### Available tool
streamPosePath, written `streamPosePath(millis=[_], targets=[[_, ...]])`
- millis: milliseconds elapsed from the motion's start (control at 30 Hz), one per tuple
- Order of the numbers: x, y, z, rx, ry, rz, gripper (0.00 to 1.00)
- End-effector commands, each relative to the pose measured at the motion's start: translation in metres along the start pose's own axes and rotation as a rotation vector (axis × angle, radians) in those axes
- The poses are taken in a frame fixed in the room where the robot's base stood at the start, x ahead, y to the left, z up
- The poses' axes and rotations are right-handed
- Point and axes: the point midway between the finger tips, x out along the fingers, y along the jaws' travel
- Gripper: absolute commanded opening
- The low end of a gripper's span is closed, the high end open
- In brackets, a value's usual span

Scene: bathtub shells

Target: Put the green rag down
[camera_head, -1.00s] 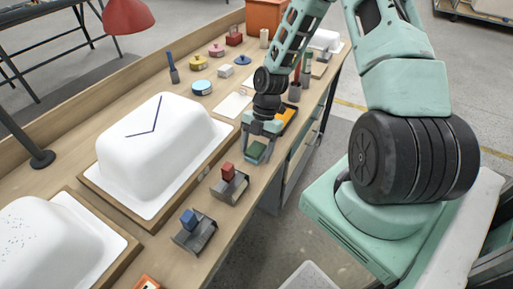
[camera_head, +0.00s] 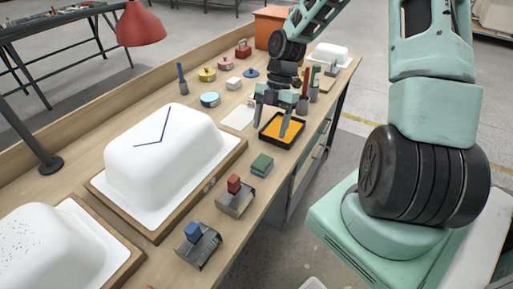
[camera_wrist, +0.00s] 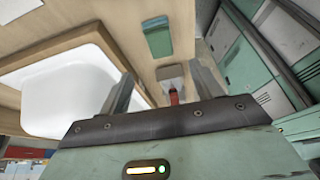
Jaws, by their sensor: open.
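The green rag (camera_head: 262,164), a small folded block, lies on the wooden workbench (camera_head: 290,172) near its front edge. It sits to the right of the large white tub shell and beyond the red-topped holder. My gripper (camera_head: 272,128) is open and empty, raised over the bench beyond the rag, by the orange tray. In the wrist view, the rag (camera_wrist: 157,36) lies apart from my gripper (camera_wrist: 160,92), ahead of the spread fingers.
A white tub shell (camera_head: 165,150) on a wooden board fills the bench's left. Nearby stand the orange tray (camera_head: 284,127), a grey holder with a red block (camera_head: 234,184) and one with a blue block (camera_head: 193,232). Small pots and a red lamp (camera_head: 140,25) stand farther back.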

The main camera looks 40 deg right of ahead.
Motion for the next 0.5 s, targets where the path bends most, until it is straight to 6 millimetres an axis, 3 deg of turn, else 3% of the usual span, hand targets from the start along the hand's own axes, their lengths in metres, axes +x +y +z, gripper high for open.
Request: streamPosePath(millis=[167, 267, 500], targets=[[0.0, 0.011, -0.064, 0.15, -0.082, -0.06, 0.65], [0.002, 0.011, -0.112, 0.292, -0.153, -0.074, 0.65], [0.005, -0.014, -0.217, 0.645, -0.292, 0.002, 0.65]])
